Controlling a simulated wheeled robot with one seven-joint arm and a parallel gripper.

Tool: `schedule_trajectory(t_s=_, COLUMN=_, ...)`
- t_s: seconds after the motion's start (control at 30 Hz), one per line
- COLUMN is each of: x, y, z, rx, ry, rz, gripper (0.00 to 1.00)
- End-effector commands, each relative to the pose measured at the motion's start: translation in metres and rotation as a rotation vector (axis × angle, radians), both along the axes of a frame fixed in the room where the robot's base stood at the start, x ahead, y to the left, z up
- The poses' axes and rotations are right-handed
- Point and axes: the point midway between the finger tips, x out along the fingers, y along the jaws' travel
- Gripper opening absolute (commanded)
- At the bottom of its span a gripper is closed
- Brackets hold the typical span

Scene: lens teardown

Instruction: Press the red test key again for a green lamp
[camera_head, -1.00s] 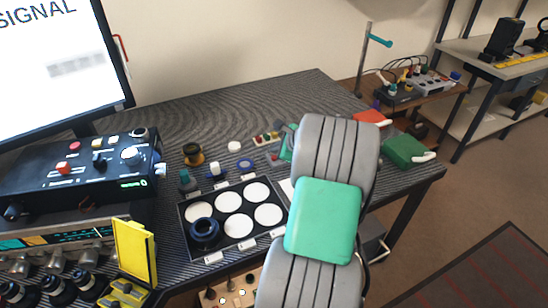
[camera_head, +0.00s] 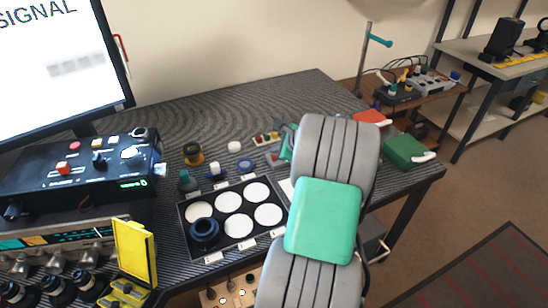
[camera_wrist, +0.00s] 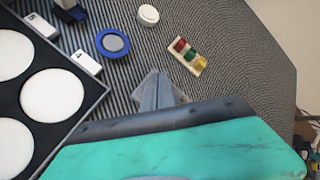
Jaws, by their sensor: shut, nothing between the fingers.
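I cannot tell which one is the test key. A small pale strip (camera_wrist: 187,55) bears red, green and yellow pieces; it also shows in the head view (camera_head: 266,138). My gripper (camera_wrist: 160,88) is shut and empty, with its fingertips over the desk near that strip, apart from it. In the head view my arm hides most of the gripper. I cannot make out a lit green lamp.
A black tray (camera_head: 183,222) with white round pads and a dark ring lies left of my arm. A white disc (camera_wrist: 148,15) and a blue ring (camera_wrist: 113,43) lie nearby. A yellow upright piece (camera_head: 134,252) stands at front left. The desk's back is clear.

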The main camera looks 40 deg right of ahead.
Motion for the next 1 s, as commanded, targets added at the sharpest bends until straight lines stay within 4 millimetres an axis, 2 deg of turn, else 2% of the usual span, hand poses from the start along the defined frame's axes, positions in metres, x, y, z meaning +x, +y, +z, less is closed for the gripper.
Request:
schedule_trajectory(t_s=0.3, x=0.000, y=0.000, z=-0.008, rx=0.001, ry=0.000, rz=-0.001, gripper=0.00)
schedule_trajectory(t_s=1.0, x=0.000, y=0.000, z=-0.013, rx=0.001, ry=0.001, rz=0.001, gripper=0.00)
